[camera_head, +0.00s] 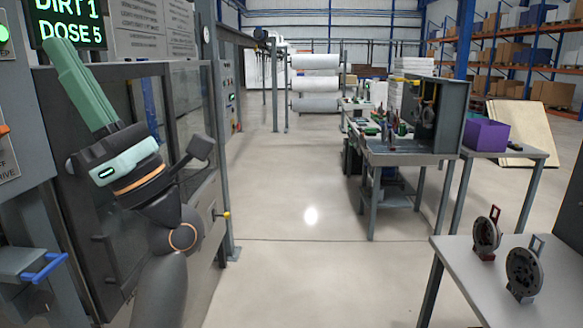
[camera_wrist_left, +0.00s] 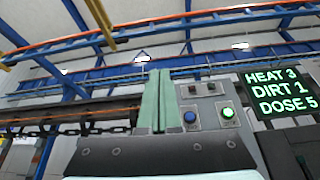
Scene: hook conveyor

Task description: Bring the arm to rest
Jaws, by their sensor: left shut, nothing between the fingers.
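My left arm comes up from the bottom left in the head view. Its gripper (camera_head: 62,50) points up and to the left, with the pale green fingers pressed together and nothing between them. The fingers are in the air in front of the grey machine and below the lit display. In the left wrist view the shut fingers (camera_wrist_left: 157,85) point upward, with a control panel (camera_wrist_left: 207,112) behind them. My right arm and gripper are not in view.
A display (camera_wrist_left: 283,90) reads HEAT 3, DIRT 1, DOSE 5. The grey machine with glass doors (camera_head: 190,95) stands close to my left arm. A table (camera_head: 462,262) at the right holds two dark round fixtures. A purple bin (camera_head: 486,135) stands farther back. The middle floor is clear.

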